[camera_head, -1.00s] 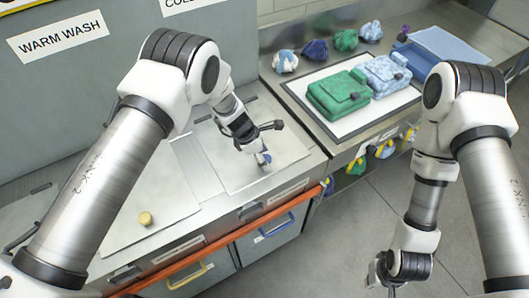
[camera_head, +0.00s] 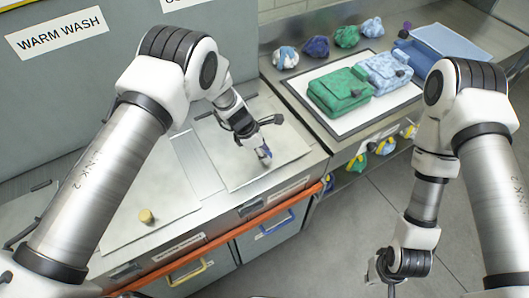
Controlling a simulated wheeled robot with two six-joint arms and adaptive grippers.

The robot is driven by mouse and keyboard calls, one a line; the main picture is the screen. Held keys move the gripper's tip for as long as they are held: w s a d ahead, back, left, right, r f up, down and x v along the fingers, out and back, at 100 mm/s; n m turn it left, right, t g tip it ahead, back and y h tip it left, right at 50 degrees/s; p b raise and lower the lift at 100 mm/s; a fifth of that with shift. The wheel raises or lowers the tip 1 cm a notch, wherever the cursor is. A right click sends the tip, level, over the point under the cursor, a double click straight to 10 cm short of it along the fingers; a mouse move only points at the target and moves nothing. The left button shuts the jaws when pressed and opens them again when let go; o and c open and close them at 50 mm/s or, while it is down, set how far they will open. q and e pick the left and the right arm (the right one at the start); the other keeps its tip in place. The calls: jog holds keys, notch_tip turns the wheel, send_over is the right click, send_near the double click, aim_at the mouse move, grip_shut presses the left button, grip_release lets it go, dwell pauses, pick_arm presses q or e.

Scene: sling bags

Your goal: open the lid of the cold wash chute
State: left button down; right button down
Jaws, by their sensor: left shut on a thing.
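The cold wash chute lid (camera_head: 236,165) is a flat metal plate on the counter, to the right of the other lid. It looks lowered. Its blue knob (camera_head: 267,155) stands near the front right edge and is partly hidden by the fingers. My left gripper (camera_head: 264,150) reaches down over this lid and is shut on the blue knob. The cold wash sign (camera_head: 185,2) on the wall is cut off at the top. My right gripper (camera_head: 379,274) hangs low over the floor, away from the lids; its fingers are largely hidden.
The warm wash lid (camera_head: 147,185) with a yellow knob (camera_head: 147,216) lies to the left. Right are a green bag (camera_head: 338,92) and a light blue bag (camera_head: 385,72) on a white mat (camera_head: 345,122), with several bundles behind. An orange rail (camera_head: 215,241) runs along the counter front.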

pick_arm(q)
jog(key=shift+w+r, duration=0.2)
jog(key=shift+r, duration=0.45)
jog(key=w+a+r+g+h+b, duration=0.2)
jog(key=w+r+b, duration=0.1)
jog(key=r, duration=0.4)
jog(key=w+a+r+n+g+h+b, duration=0.1)
jog(key=w+a+r+g+h+b, duration=0.1)
jog(key=r, duration=0.5)
jog(key=shift+w+a+g+b, duration=0.3)
jog(key=shift+w+a+b, duration=0.1)
jog(key=shift+w+b, duration=0.3)
jog(key=c, duration=0.7)
grip_release()
jog(key=shift+d, duration=0.15)
notch_tip(320, 180, up, 10)
jog(key=shift+f, duration=0.1)
